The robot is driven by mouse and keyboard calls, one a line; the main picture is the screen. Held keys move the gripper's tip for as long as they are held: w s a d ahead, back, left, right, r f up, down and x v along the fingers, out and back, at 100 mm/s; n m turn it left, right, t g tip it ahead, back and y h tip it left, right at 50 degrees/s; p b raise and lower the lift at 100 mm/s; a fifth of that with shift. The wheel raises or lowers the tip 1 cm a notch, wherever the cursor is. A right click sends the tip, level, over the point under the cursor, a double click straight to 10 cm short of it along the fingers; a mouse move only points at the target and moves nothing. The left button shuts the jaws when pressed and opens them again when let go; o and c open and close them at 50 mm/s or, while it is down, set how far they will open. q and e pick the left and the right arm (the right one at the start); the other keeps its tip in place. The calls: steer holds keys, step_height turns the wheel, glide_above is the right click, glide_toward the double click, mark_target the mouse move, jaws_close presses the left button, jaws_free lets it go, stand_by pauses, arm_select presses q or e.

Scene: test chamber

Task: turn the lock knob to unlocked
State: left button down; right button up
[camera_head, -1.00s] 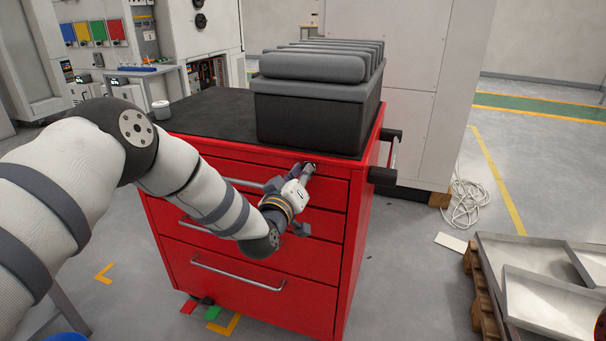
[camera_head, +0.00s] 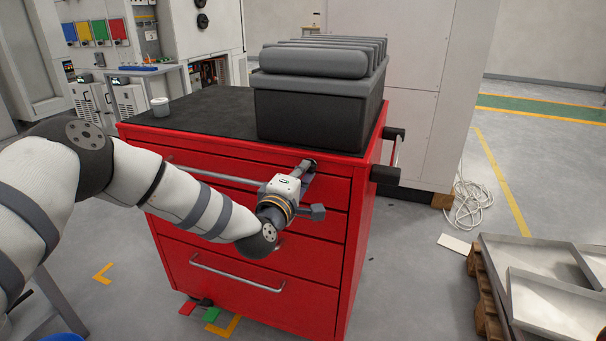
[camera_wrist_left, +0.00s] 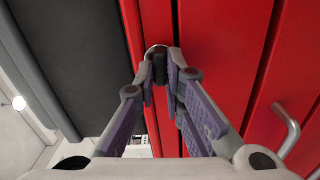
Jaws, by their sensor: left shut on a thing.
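The lock knob (camera_wrist_left: 158,66) is a small dark piece on the top-right front of the red tool cabinet (camera_head: 265,262). In the wrist view it sits between my left fingertips, with a grey rounded rim behind it. My left gripper (camera_wrist_left: 160,72) is shut on the knob, one finger on each side. In the head view the left gripper (camera_head: 306,170) reaches the upper right corner of the cabinet front and largely hides the knob. Which lock position the knob points to cannot be read. My right gripper is out of view.
Bar handles (camera_head: 238,275) cross the drawers. A pallet with metal trays (camera_head: 545,290) lies right; a coiled white cable (camera_head: 468,203) lies behind.

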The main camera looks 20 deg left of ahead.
arm_select(q)
steer(key=shift+d+f+n, duration=0.1)
steer(key=shift+n, duration=0.6)
steer(key=c, duration=1.7)
jaws_free()
steer(key=s, duration=1.2)
steer(key=shift+a, duration=0.25)
